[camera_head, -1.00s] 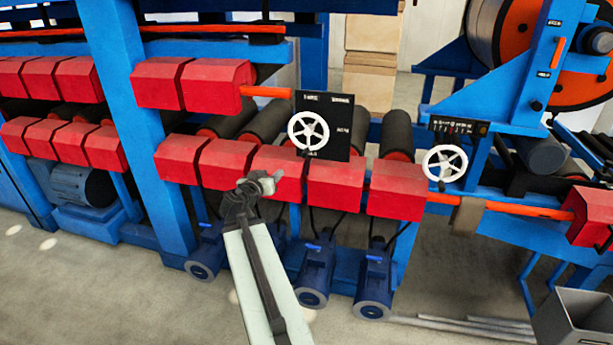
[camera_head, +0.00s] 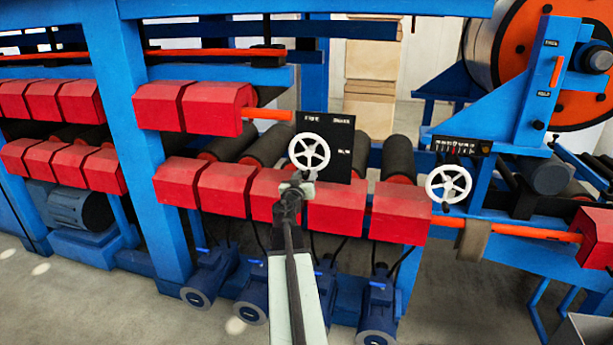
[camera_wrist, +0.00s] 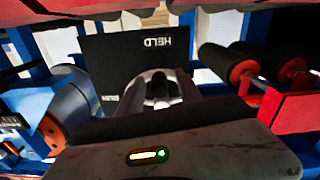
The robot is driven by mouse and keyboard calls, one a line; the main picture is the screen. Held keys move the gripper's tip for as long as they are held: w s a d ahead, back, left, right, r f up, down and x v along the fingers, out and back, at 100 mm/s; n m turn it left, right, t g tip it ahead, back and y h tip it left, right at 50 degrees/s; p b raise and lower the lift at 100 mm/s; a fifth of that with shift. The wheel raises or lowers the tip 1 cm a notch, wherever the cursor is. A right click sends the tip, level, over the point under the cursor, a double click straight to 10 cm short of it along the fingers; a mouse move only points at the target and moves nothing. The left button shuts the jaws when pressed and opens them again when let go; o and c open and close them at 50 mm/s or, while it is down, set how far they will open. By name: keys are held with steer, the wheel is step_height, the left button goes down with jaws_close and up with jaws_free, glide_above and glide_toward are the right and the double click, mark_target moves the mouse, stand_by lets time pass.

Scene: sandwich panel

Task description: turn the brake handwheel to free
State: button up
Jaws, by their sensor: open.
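A white spoked handwheel (camera_head: 309,152) is mounted on a black panel (camera_head: 341,134) above the red roller housings in the head view. The panel carries small white labels; in the wrist view the panel (camera_wrist: 110,58) shows the words HELD and RUN, upside down. My gripper (camera_head: 297,187) is open, just below the handwheel's lower rim. I cannot tell whether it touches the rim. In the wrist view a pale grey rounded shape stands before the panel; I cannot tell what part is wheel and what is gripper. The pointer position is not readable.
A second white handwheel (camera_head: 448,184) sits to the right, under a dark label strip (camera_head: 462,146). Red housings (camera_head: 336,207) stand close beneath and beside my gripper. A blue post (camera_head: 124,130) is at left. A large orange-sided reel (camera_head: 549,60) stands at right.

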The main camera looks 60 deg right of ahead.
jaws_close()
steer(key=shift+w, duration=0.1)
stand_by(1.2)
steer(key=shift+w+d, duration=0.1)
steer(key=shift+a, duration=0.2)
